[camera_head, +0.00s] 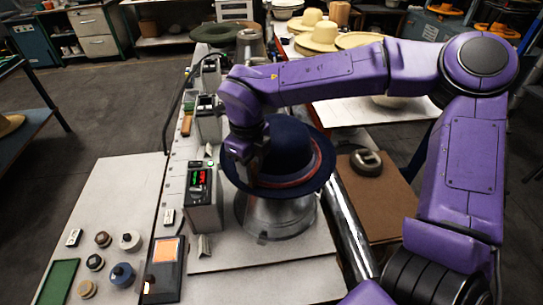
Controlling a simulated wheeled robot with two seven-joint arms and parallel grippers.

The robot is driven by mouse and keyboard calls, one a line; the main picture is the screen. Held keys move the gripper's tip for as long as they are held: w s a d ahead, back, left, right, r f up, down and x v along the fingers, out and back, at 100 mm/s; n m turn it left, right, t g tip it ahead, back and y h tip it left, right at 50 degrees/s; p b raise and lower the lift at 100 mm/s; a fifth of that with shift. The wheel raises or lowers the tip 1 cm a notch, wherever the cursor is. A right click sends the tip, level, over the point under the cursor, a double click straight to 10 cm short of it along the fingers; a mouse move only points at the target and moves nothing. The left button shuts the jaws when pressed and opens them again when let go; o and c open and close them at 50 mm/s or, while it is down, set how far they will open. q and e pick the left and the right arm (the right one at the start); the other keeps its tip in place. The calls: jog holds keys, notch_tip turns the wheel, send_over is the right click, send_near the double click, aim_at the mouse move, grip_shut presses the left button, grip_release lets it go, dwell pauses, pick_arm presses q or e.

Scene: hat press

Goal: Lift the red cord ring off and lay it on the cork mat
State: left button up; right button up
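A dark navy hat (285,135) sits on a grey metal block (272,218). The red cord ring (317,163) lies around the base of the crown, on the brim; its red line shows at the right and front. My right gripper (252,172) points down at the left side of the hat, close to the crown and brim. Its fingertips are small and dark against the hat, so I cannot tell whether they touch the cord. A brown surface that looks like the cork mat (385,208) lies right of the hat. My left gripper is out of view.
A dark grey object (366,161) rests on the brown surface. A control box with a lit display (200,192) stands left of the hat. Several knobs (122,274) and an orange-screened panel (165,252) are at the front left. Straw hats (322,37) stand behind.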

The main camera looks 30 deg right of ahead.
jog(key=shift+s, duration=0.15)
jog(key=shift+c, duration=1)
grip_shut()
notch_tip(320, 180, up, 8)
jog(key=shift+f+b, duration=0.1)
jog(key=shift+b, duration=0.7)
notch_tip(320, 180, up, 14)
jog(key=p, duration=0.8)
jog(key=shift+a, duration=0.1)
